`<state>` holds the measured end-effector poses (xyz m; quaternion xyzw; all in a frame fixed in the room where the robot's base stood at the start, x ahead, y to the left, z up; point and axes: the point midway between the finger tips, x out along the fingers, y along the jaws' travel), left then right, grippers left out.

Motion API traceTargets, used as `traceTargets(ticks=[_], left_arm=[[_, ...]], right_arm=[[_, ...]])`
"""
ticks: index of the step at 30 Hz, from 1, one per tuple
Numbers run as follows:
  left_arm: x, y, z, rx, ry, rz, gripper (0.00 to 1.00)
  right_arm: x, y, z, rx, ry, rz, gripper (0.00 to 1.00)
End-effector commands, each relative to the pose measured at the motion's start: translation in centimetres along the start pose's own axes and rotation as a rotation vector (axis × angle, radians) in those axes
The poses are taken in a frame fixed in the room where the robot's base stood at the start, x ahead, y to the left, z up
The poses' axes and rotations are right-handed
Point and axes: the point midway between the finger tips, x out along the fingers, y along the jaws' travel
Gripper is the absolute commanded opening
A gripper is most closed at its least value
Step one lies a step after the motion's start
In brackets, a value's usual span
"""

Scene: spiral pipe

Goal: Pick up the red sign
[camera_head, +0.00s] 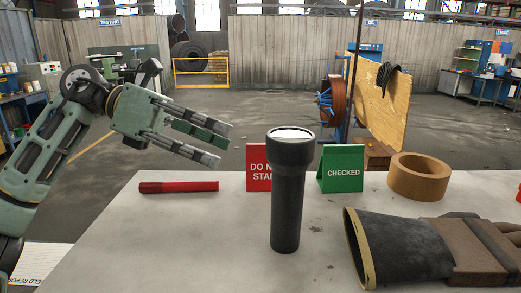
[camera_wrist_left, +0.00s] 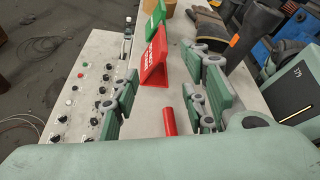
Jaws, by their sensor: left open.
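The red sign (camera_head: 256,166) stands on the table behind a black flashlight, which hides part of its face and lettering. In the left wrist view the red sign (camera_wrist_left: 155,60) stands ahead, between the lines of my two fingers. My left gripper (camera_head: 218,145) is open and empty, above the table's far left side, to the left of the sign and apart from it. Its fingers also show in the left wrist view (camera_wrist_left: 165,85), spread wide. My right gripper is not in view.
The flashlight (camera_head: 287,200) stands upright in front. A red marker (camera_head: 180,187) lies left on the table (camera_head: 190,240). A green sign (camera_head: 341,168), tape roll (camera_head: 418,178) and dark glove (camera_head: 400,245) are to the right. A button panel (camera_wrist_left: 95,100) shows in the wrist view.

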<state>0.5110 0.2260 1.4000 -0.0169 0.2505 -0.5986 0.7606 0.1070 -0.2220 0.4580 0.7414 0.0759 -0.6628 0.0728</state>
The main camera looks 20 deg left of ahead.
Motion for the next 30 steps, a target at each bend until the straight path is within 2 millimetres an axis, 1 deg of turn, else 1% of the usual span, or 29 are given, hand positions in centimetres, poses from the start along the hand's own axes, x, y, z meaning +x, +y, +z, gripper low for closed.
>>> traceTargets(ticks=[1, 3, 7, 11, 15, 19, 22, 28, 30], left_arm=[[0.1, 0.0, 0.0, 0.001, 0.001, 0.000, 0.41], [0.6, -0.1, 0.1, 0.000, 0.002, -0.001, 0.41], [2.0, -0.1, 0.1, -0.001, 0.004, -0.001, 0.41], [3.4, -0.1, 0.2, -0.001, 0.003, -0.002, 0.41], [5.5, -0.1, 0.4, -0.003, 0.003, -0.002, 0.41], [7.2, 0.0, 0.2, -0.002, 0.002, -0.002, 0.41], [7.8, 0.0, 0.1, 0.000, 0.000, 0.000, 0.41], [7.8, 0.1, 0.0, 0.000, 0.000, 0.000, 0.41], [7.8, 0.1, 0.0, 0.000, 0.000, 0.000, 0.36]], right_arm=[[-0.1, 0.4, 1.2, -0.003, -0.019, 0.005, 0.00], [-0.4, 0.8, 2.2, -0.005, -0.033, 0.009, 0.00], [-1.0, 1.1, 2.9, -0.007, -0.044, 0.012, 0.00], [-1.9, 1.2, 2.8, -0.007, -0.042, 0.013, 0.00], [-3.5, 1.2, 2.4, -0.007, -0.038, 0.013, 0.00], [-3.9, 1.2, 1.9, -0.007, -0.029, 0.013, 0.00], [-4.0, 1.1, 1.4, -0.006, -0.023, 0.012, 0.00], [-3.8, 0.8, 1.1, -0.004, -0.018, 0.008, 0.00], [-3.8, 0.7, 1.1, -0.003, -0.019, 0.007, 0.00]])
